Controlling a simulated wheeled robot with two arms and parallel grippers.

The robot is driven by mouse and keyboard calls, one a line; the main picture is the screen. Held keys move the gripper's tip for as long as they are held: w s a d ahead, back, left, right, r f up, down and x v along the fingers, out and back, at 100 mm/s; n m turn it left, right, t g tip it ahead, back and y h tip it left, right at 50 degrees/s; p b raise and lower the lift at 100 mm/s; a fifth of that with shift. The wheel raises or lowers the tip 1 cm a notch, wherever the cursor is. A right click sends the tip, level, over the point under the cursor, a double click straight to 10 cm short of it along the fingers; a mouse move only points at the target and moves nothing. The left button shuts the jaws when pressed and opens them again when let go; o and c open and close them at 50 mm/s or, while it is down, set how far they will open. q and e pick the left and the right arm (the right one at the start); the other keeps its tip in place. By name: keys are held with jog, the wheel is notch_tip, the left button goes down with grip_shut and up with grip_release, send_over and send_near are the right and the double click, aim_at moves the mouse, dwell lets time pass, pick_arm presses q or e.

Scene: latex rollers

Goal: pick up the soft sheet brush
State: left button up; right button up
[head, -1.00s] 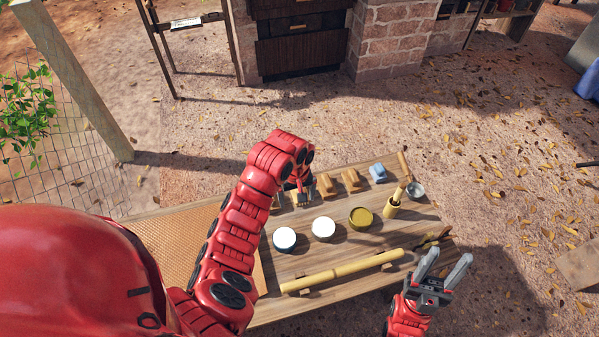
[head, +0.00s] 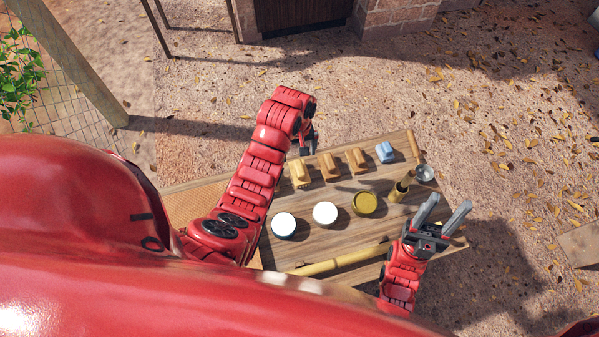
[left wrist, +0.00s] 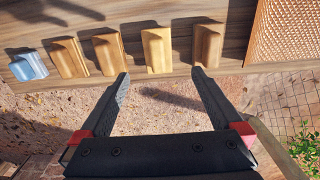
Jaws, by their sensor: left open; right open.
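A row of wooden block-shaped pieces (head: 328,167) with a blue piece (head: 385,152) at its right end lies along the table's far edge. I cannot tell which of them, if any, is the soft sheet brush. The left wrist view shows several wooden pieces (left wrist: 157,50) and the blue piece (left wrist: 28,66). My left gripper (left wrist: 160,78) is open and empty, its fingertips just short of two wooden pieces at the row's end; in the head view it (head: 307,140) hangs by the far edge. My right gripper (head: 446,205) is open and empty over the table's right front.
Two white-topped round pots (head: 325,213), a yellow-brown pot (head: 365,202), a holder (head: 400,188) and a metal cup (head: 425,172) stand mid-table. A bamboo pole (head: 345,260) lies at the front. A woven mat (head: 195,207) covers the left end. Leaf-strewn ground lies beyond.

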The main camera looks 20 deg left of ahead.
pick_arm(q)
notch_tip(320, 180, down, 8)
jog(key=b, duration=0.7)
jog(key=shift+r, duration=0.2)
jog(key=shift+w+f+b, duration=0.1)
jog(key=shift+f+b, duration=0.35)
jog(key=shift+f, duration=0.05)
jog(key=shift+w+f+p, duration=0.25)
jog(key=shift+f+p, duration=0.15)
jog(key=shift+f, duration=0.35)
jog(key=shift+w+f+p, duration=0.2)
jog(key=shift+f+p, duration=0.2)
jog(key=shift+f, duration=1.2)
jog(key=shift+c, duration=0.3)
jog(key=c, duration=1.3)
jog(key=shift+r, duration=0.15)
